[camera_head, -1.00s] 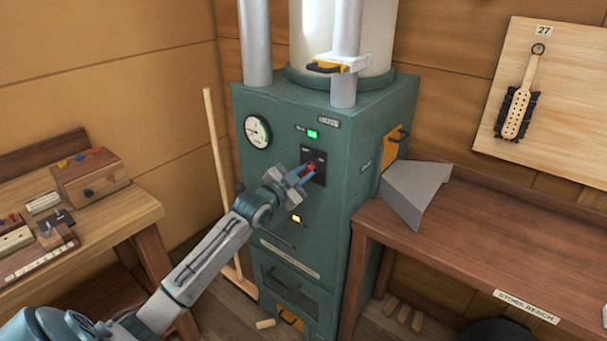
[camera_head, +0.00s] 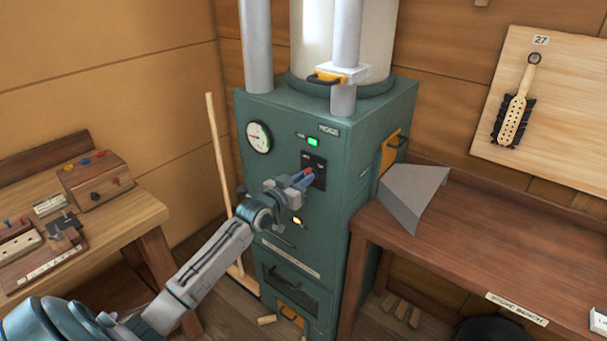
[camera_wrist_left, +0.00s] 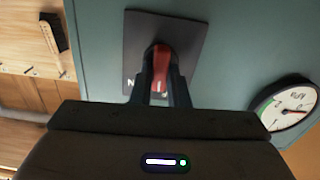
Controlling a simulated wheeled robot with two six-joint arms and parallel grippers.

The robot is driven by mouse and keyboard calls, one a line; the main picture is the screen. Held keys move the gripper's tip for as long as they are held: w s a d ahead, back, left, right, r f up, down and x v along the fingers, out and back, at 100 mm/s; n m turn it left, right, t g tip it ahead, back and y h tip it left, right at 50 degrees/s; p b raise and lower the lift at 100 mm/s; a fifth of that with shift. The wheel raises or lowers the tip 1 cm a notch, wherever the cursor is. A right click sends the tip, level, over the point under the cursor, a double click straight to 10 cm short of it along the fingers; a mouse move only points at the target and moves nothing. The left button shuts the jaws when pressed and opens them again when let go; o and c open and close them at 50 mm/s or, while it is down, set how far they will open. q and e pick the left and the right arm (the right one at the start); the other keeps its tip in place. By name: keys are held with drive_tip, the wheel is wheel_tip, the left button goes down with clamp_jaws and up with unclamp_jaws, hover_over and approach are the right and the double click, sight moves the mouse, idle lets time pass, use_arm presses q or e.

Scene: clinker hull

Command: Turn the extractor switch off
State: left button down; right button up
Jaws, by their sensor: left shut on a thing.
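The extractor switch is a red knob (camera_wrist_left: 160,68) on a black plate (camera_head: 318,168) on the front of the green machine (camera_head: 290,230). My left gripper (camera_head: 303,178) reaches in from the left at the plate. In the left wrist view the two dark fingers (camera_wrist_left: 160,85) stand on either side of the red knob and are shut on it. The plate also shows in the left wrist view (camera_wrist_left: 192,30), with its lettering mostly hidden by the fingers. A green lamp (camera_head: 313,142) is lit above the plate. My right gripper is not in view.
A round gauge (camera_head: 259,137) sits left of the plate. A broom (camera_head: 218,150) leans beside the machine. A bench with small boxes (camera_head: 97,180) stands at left, and a store bench (camera_head: 470,250) with a grey hood (camera_head: 412,193) stands at right.

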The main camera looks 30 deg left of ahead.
use_arm(q)
drive_tip(key=shift+a+n+p, duration=0.1)
drive_tip(key=shift+n+p, duration=0.8)
drive_tip(key=shift+n, duration=1.2)
drive_tip(key=c, duration=1.4)
unclamp_jaws()
drive_tip(key=s+p, duration=1)
drive_tip(key=shift+s+a+p, duration=0.3)
drive_tip(key=shift+s+a, duration=0.1)
drive_tip(key=shift+a, duration=0.05)
